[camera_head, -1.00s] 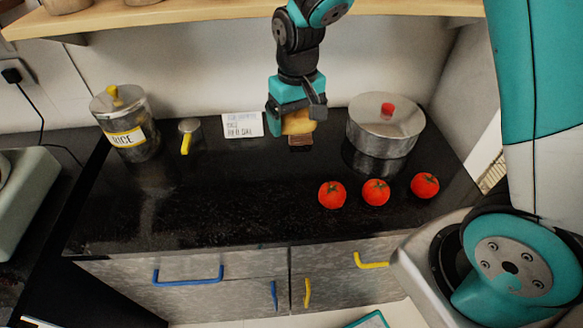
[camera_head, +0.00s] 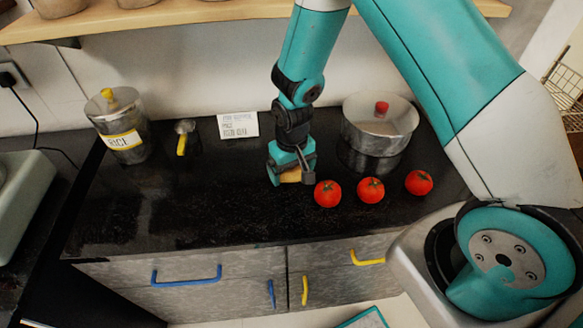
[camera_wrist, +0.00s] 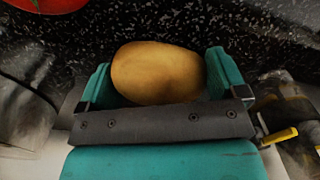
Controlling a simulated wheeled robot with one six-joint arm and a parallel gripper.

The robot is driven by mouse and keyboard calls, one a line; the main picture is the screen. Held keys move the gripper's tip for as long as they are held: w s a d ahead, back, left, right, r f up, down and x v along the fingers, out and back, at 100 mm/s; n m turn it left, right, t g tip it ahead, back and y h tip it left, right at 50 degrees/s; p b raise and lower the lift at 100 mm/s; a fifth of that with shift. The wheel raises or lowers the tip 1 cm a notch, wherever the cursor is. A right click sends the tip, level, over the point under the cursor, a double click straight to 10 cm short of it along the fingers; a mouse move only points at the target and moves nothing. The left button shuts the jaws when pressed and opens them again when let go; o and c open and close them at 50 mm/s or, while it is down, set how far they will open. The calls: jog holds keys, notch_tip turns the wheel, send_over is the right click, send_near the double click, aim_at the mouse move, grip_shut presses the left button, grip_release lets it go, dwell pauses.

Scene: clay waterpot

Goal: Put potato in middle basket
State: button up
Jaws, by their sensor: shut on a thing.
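The potato (camera_head: 291,175) is a yellow-brown oval held between the two teal fingers of my gripper (camera_head: 291,180). In the wrist view the potato (camera_wrist: 158,72) lies crosswise in my gripper (camera_wrist: 160,78), with a finger at each end. My gripper is shut on it above the black counter, just left of the leftmost tomato. A wire rack or basket (camera_head: 570,75) shows partly at the right edge; I cannot tell whether it is the middle basket. No other basket is clear.
Three tomatoes (camera_head: 370,190) sit in a row on the counter (camera_head: 180,215). A steel pot (camera_head: 380,130) with a red-knobbed lid stands behind them. A labelled jar (camera_head: 120,128), a small scoop (camera_head: 184,135) and a white card (camera_head: 238,125) stand at the back left. The counter's front left is clear.

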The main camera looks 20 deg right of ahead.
jog(key=shift+f, duration=0.1)
jog(key=o, duration=0.6)
jog(key=shift+o, duration=0.4)
